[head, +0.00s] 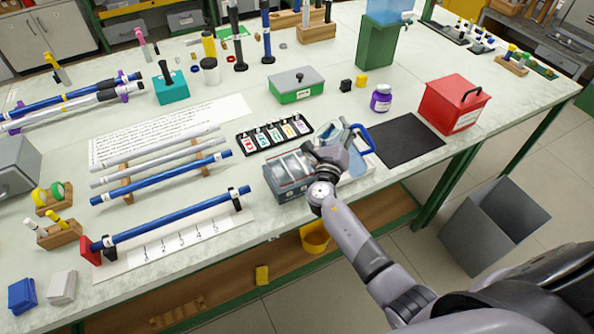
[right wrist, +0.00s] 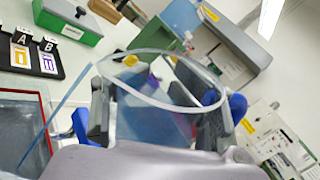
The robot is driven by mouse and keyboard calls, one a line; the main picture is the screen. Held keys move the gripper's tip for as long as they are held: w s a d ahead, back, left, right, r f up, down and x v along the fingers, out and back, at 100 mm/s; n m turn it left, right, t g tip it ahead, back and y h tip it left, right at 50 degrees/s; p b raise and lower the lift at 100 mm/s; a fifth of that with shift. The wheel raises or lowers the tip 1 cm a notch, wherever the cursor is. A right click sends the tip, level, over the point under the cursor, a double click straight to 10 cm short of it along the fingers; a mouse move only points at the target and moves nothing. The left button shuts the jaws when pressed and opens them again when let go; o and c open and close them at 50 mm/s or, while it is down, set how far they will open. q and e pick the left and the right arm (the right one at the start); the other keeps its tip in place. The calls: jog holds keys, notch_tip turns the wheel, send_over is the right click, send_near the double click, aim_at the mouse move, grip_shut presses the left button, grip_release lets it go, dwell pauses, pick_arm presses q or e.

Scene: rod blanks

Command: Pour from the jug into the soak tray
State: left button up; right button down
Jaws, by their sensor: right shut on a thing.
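The jug (head: 338,134) is clear and bluish with a blue handle (head: 361,140). My right gripper (head: 335,160) is shut on the jug near the front edge of the bench. In the right wrist view the fingers lie on both sides of the clear jug (right wrist: 150,115), and its round rim faces up in the picture. The jug's exact tilt and any liquid flow cannot be told. A grey-blue tray with clear compartments (head: 272,185), which looks like the soak tray, sits just left of the gripper. My left gripper is not in view.
A label rack (head: 274,134) and a green box (head: 296,86) stand behind the tray. A black mat (head: 405,139), purple-labelled bottle (head: 380,98) and red box (head: 452,103) are to the right. Blue rods (head: 160,178) lie left. A grey bin (head: 497,225) stands on the floor.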

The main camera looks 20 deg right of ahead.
jog(key=shift+n, duration=0.5)
dwell(0.8)
jog(key=shift+n, duration=0.3)
jog(key=shift+p, duration=0.3)
jog(key=shift+f+n, duration=0.15)
jog(key=shift+n, duration=0.25)
jog(key=shift+f+n+t, duration=0.2)
jog(key=shift+n+t, duration=0.1)
jog(key=shift+n, duration=0.2)
dwell(1.2)
jog(key=shift+w+a+f, duration=0.1)
jog(key=shift+a+f+n+t, duration=0.1)
jog(key=shift+f+n+t, duration=0.3)
jog(key=shift+n, duration=0.6)
dwell(1.7)
